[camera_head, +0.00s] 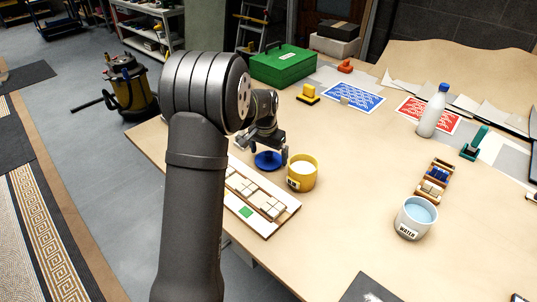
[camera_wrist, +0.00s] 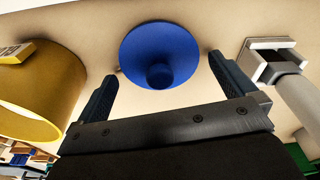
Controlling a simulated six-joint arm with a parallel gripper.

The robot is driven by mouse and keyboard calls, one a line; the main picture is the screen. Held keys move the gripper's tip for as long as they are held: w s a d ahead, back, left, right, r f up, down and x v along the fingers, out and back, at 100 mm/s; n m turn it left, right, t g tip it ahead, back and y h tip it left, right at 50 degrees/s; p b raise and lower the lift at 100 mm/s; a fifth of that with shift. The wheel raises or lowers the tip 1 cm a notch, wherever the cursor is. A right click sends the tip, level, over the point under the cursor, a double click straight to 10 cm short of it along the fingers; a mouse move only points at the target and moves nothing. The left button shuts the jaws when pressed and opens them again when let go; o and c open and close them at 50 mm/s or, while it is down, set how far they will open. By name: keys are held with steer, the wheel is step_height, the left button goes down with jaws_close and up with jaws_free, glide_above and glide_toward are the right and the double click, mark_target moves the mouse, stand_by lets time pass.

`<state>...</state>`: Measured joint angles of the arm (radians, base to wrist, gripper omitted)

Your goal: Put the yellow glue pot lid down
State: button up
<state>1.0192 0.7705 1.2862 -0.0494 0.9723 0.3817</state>
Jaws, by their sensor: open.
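The yellow glue pot (camera_head: 302,176) stands open on the table with pale glue inside. Its yellow wall shows at the left of the wrist view (camera_wrist: 45,95). A blue round lid (camera_head: 268,161) with a knob lies on the table to the left of the pot, apart from it. In the wrist view the blue lid (camera_wrist: 150,42) has its knob toward my gripper. My gripper (camera_wrist: 163,64) is open, with one finger to each side of the lid and a gap at both sides. In the head view my gripper (camera_head: 270,153) is low over the lid, partly hiding it.
A mosaic board (camera_head: 285,218) with tiles lies in front of the pot. A water pot (camera_head: 416,218), a tile tray (camera_head: 434,181) and a white bottle (camera_head: 432,112) stand to the right. A green toolbox (camera_head: 283,65) is behind. The table between the pot and water pot is clear.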

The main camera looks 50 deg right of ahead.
mark_target(269, 152)
step_height(269, 152, up, 11)
steer(key=a, duration=0.1)
steer(key=shift+s+a+r, duration=0.15)
steer(key=shift+r, duration=0.05)
steer(key=shift+f, duration=0.1)
steer(key=f, duration=0.4)
steer(key=d+f, duration=0.1)
steer(key=f, duration=0.7)
steer(key=shift+d, duration=0.2)
steer(key=shift+r, duration=2)
steer(key=shift+f, duration=0.15)
